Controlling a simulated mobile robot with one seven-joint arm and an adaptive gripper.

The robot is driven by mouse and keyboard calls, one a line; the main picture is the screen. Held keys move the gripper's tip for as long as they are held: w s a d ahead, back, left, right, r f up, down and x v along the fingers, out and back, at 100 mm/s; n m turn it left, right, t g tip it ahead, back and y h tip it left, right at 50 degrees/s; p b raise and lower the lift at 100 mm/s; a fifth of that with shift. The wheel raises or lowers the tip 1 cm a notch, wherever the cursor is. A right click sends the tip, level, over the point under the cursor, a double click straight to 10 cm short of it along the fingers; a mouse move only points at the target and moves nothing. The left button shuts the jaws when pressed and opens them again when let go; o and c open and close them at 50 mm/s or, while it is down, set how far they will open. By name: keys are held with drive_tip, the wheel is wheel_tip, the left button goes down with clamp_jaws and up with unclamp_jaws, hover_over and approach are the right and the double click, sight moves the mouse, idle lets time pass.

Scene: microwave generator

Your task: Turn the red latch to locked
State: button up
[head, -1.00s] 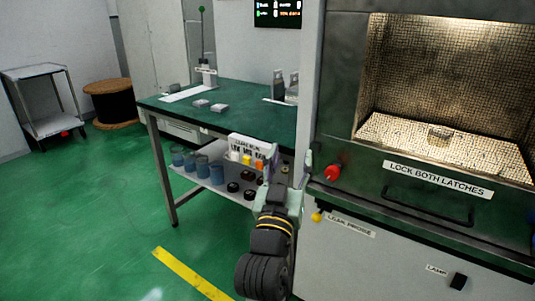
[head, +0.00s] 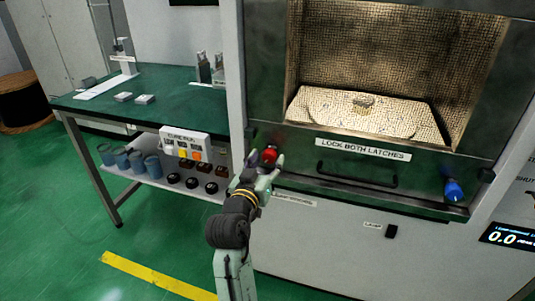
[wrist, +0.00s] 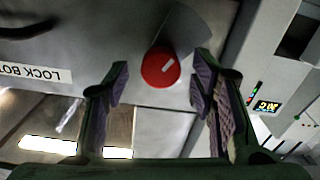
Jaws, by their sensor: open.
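The red latch (head: 269,154) is a round knob on the lower left of the microwave front, left of the "LOCK BOTH LATCHES" label. In the wrist view the red latch (wrist: 161,68) shows a short white mark on its face, slanting. My gripper (head: 262,172) is at the latch in the head view. In the wrist view my gripper (wrist: 160,88) is open, with the latch lying between and just beyond the two fingers. I see no finger pressed on it. The blue latch (head: 453,190) is on the right side of the front.
A black handle bar (head: 356,175) runs along the door below the label (head: 362,150). The green workbench (head: 180,98) with jars on its lower shelf stands to the left. A lamp switch (head: 391,231) is below the door. Open green floor lies at front left.

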drive_tip(key=shift+x, duration=1)
drive_tip(key=c, duration=1.1)
drive_tip(key=shift+c, duration=0.2)
